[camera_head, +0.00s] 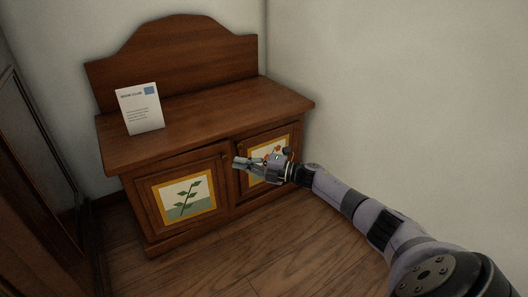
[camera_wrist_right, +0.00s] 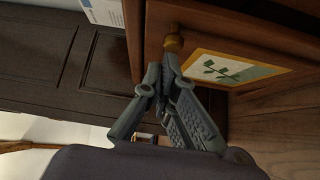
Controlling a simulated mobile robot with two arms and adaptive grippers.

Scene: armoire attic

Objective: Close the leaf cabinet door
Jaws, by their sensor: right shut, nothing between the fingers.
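The leaf cabinet door (camera_head: 150,215) is the left door of the wooden cabinet and carries a picture of a green leafy stem (camera_head: 184,197). It looks slightly ajar, with a dark gap along its top edge. My right gripper (camera_head: 240,163) is shut and empty, in front of the cabinet near this door's right edge. My left gripper is not in view.
The right door, with a flower picture (camera_head: 272,153), is partly hidden by my right gripper. A white book club card (camera_head: 140,108) stands on the cabinet top (camera_head: 215,110). A wall (camera_head: 410,90) rises at the right, and dark furniture (camera_head: 35,190) stands at the left.

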